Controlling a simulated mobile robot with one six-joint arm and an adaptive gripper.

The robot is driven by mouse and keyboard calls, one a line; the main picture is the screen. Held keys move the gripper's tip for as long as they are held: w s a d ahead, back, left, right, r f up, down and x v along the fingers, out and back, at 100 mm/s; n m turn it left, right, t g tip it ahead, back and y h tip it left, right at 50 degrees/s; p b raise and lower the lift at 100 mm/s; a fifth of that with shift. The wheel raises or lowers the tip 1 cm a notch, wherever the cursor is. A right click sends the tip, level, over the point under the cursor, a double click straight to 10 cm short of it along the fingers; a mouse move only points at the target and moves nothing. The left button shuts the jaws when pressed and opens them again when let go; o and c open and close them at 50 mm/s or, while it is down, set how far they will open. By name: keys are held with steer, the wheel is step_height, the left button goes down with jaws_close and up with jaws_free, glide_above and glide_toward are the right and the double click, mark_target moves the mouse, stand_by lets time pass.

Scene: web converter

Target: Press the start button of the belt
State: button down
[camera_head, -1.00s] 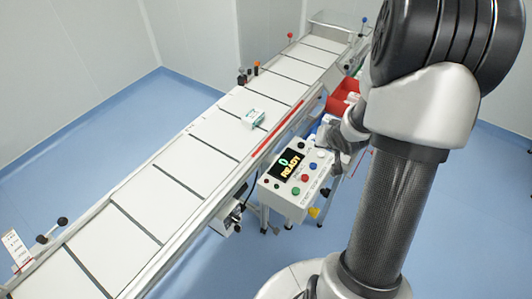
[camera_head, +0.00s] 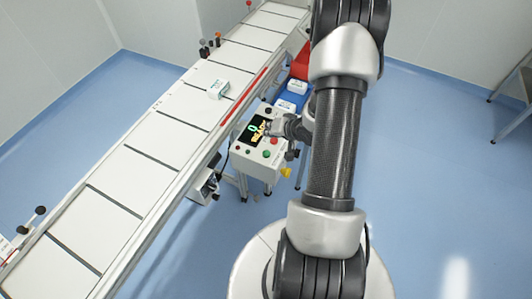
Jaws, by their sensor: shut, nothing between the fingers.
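The control box (camera_head: 246,166) stands beside the belt (camera_head: 160,133), with a dark screen (camera_head: 252,132) showing 0 and READY, the lettering partly covered. A green button (camera_head: 266,154) and a red button (camera_head: 273,141) show on its sloped face, with smaller red and dark knobs near its left front edge. My gripper (camera_head: 269,130) is shut and empty, over the upper part of the panel beside the screen, above the red button in the picture. I cannot tell whether it touches the panel. It hides part of the panel's right side.
Red bins (camera_head: 300,64) and a blue bin (camera_head: 284,106) with white cartons stand behind the control box. A yellow knob (camera_head: 286,172) juts below the box. A metal table stands far right; open floor lies between.

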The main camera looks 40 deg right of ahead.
steer(key=b, duration=0.7)
glide_above(269, 152)
step_height(269, 152, down, 7)
steer(key=shift+f, duration=0.1)
steer(key=shift+f+b, duration=0.4)
steer(key=shift+f, duration=0.35)
stand_by(0.3)
steer(key=shift+f, duration=0.45)
